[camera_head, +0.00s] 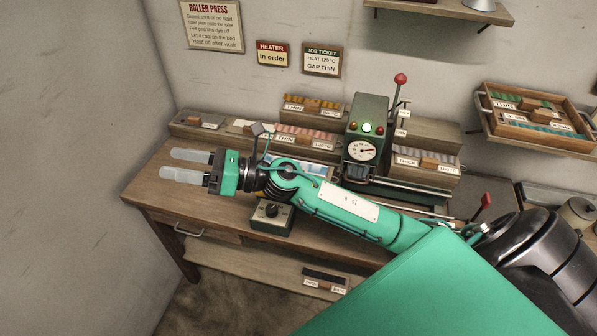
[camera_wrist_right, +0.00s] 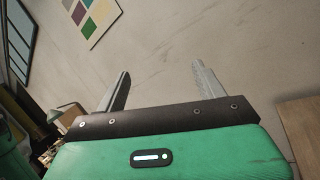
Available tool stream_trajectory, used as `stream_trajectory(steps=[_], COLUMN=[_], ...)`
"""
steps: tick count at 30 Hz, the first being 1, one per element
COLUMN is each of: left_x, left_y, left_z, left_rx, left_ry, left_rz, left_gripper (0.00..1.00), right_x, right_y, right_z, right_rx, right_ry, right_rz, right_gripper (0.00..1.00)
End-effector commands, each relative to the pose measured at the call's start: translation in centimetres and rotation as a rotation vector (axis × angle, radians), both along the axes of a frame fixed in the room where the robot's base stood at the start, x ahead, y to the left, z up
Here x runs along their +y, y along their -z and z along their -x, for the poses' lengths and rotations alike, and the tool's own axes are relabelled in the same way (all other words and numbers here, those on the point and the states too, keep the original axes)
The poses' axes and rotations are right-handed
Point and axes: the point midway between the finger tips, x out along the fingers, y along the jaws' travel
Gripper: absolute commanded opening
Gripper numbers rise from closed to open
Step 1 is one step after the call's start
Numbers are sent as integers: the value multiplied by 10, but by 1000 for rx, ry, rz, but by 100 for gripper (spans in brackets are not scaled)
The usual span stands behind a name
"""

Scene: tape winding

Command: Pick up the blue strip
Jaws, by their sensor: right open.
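My right gripper (camera_head: 187,165) is open and empty. It reaches over the left part of the wooden bench (camera_head: 165,195), fingers pointing left. In the right wrist view its two fingers (camera_wrist_right: 161,78) stand apart with only the pale wall between and beyond them. I cannot pick out a blue strip for certain. A flat item with light-blue patches (camera_head: 318,170) lies on the bench behind my right arm, partly hidden by it. My left gripper is not in view.
A dark green roller press (camera_head: 367,125) with a dial stands at the back of the bench, among racks of orange strips (camera_head: 312,102) and pink strips (camera_head: 305,133). A control box with a knob (camera_head: 271,216) sits at the front edge. A wooden shelf tray (camera_head: 536,117) hangs at the right.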

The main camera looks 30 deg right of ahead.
Motion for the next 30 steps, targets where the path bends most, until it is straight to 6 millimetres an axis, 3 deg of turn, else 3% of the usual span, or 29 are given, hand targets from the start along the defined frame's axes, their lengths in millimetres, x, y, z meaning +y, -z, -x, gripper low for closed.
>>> stream_trajectory(steps=[4, 8, 11, 15, 22, 24, 27, 30], left_x=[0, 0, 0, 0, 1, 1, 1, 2], left_y=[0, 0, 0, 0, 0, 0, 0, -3], left_z=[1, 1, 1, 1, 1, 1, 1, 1], left_rx=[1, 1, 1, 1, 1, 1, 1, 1], left_ry=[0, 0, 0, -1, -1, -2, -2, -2], left_rz=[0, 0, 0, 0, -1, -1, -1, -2], left_gripper=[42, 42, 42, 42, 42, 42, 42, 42], right_x=[9, -9, -44, -117, -238, -262, -283, -291], right_y=[26, 61, 87, 109, 101, 95, 89, 92], right_z=[1, -5, -16, -35, -51, -52, -51, -50], right_rx=[-292, -500, -618, -705, -654, -622, -587, -569], right_ry=[-161, -315, -445, -646, -945, -1006, -1060, -1084], right_rz=[409, 767, 1042, 1410, 1825, 1889, 1941, 1959], right_gripper=[71, 71, 71, 71, 71, 71, 71, 71])
